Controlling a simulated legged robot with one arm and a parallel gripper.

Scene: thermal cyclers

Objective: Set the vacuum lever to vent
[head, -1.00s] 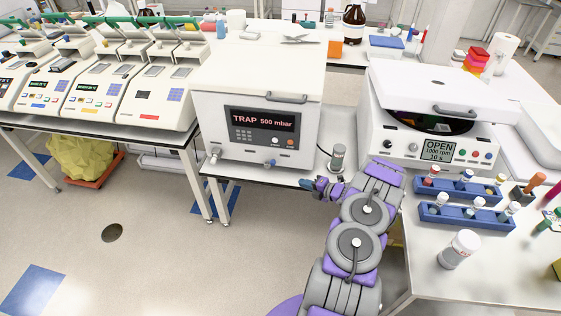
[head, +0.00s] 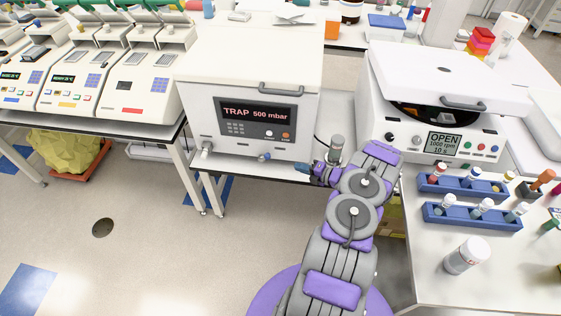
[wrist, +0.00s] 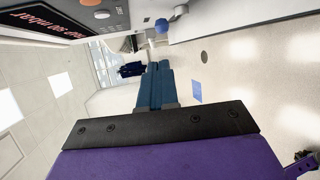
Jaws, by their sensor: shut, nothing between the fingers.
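The vacuum trap unit (head: 205,90) is a white box with a dark display reading TRAP 500 mbar. A small lever with a blue tip (head: 264,157) sticks out low on its front, below the display. A blue knob-like end, apparently this lever, shows in the wrist view (wrist: 161,26), beyond the fingertips. My gripper (head: 303,167) is to the right of the lever at nearly its height, apart from it. Its blue fingers (wrist: 157,64) are shut and empty. Which setting the lever points to is too small to read.
A grey-capped bottle (head: 336,147) stands just behind my gripper. The open centrifuge (head: 400,135) is to the right, with blue tube racks (head: 475,214) and a white jar (head: 466,255) on the right bench. A pale fitting (head: 206,149) sits at the trap's lower left.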

